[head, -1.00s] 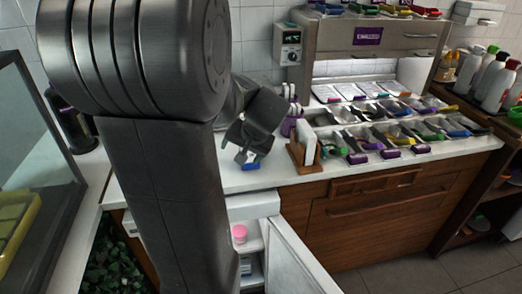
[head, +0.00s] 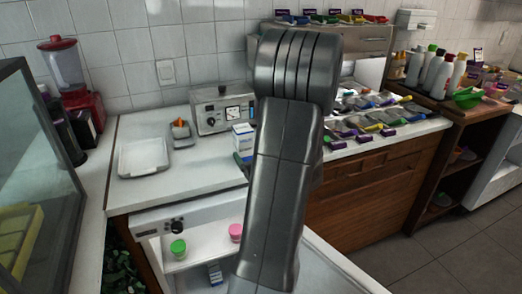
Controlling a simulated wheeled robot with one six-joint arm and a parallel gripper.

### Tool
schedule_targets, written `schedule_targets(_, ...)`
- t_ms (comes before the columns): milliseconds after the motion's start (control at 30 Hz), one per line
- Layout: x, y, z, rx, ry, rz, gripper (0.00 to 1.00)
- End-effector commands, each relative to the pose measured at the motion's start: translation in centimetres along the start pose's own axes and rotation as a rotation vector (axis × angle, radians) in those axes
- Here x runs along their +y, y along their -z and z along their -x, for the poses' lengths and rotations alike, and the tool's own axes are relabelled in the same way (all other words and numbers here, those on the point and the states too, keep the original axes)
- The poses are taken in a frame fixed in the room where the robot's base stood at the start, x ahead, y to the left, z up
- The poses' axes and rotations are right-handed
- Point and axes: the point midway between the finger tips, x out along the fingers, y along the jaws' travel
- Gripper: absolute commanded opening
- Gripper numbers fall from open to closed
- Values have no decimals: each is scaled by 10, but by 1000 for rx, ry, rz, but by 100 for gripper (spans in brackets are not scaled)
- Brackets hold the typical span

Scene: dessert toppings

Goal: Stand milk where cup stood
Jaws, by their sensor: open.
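A white and blue carton (head: 243,140), which looks like the milk, stands upright on the white counter, just right of the grey appliance with a dial. My arm partly covers its right side. My gripper does not show; my own arm fills the middle of the picture, and the gripper may be hidden behind it. A pink-lidded tub (head: 235,232) and a green-lidded tub (head: 178,248) stand on a shelf of the open fridge below the counter. I cannot tell which thing is the cup, or where it stood.
The grey appliance (head: 224,114), a small holder (head: 181,133) and a white tray (head: 143,157) stand on the counter. The open fridge door (head: 335,268) juts out at lower right. A blue and white item (head: 215,273) sits lower in the fridge. Topping bins lie right.

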Motion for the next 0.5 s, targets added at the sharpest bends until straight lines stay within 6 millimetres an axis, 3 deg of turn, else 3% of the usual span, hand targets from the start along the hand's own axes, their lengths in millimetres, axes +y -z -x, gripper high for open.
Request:
schedule_targets(167, -6, 0, -9, -20, 41, -62, 80)
schedule_targets(500, -8, -3, -72, -20, 39, -59, 80)
